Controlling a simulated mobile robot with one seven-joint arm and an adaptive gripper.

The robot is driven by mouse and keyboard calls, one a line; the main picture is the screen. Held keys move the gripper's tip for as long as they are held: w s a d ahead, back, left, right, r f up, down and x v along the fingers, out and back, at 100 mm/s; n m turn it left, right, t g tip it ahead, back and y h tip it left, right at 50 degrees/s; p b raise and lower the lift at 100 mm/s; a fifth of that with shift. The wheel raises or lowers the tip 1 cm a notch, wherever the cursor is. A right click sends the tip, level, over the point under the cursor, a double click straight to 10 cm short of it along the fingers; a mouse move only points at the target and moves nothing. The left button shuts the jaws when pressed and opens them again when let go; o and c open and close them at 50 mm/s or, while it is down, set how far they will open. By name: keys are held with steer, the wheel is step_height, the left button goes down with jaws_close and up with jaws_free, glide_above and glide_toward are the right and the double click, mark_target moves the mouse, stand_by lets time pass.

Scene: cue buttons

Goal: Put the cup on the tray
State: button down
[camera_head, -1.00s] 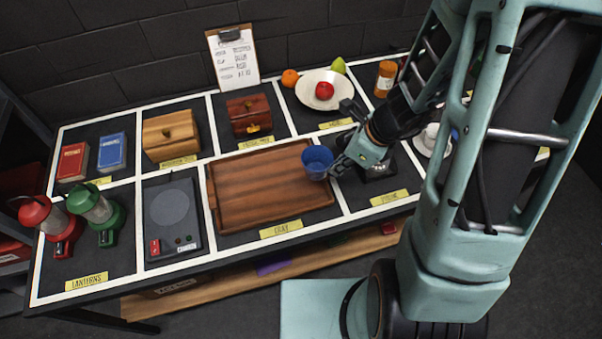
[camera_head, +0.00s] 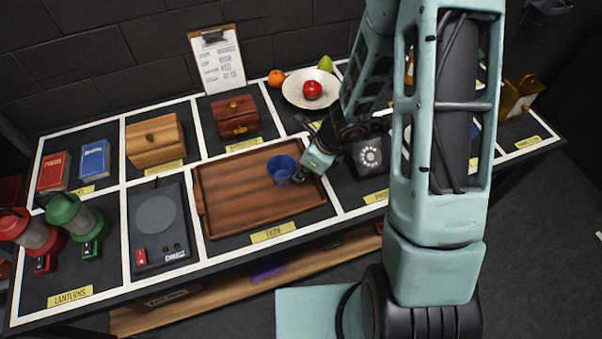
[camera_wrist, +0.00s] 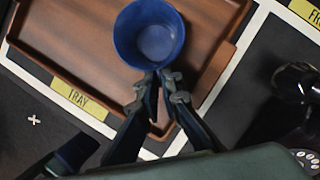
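The blue cup (camera_head: 281,172) is upright over the right part of the brown wooden tray (camera_head: 225,205). I cannot tell if its base touches the tray. My gripper (camera_head: 300,174) is at the cup's right side. In the wrist view, the cup (camera_wrist: 150,35) is just beyond the fingertips of my gripper (camera_wrist: 158,80), which are close together at the cup's near side, where a handle would be. The tray (camera_wrist: 80,45) lies beneath the cup. The fingertips hide the handle and the grip spot.
A black rotary telephone (camera_head: 368,155) stands right of the tray, close to my arm. A hot plate (camera_head: 158,222) is at its left. Wooden boxes (camera_head: 155,142) and a white fruit bowl (camera_head: 292,93) stand behind. The tray's left and middle are bare.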

steer(key=shift+f, duration=0.15)
steer(key=c, duration=2.2)
jaws_free()
steer(key=shift+o, duration=0.2)
steer(key=shift+r, duration=0.45)
steer(key=p+v, duration=0.4)
steer(key=v, duration=0.7)
steer(key=shift+d+r, duration=0.15)
steer(key=shift+r, duration=0.1)
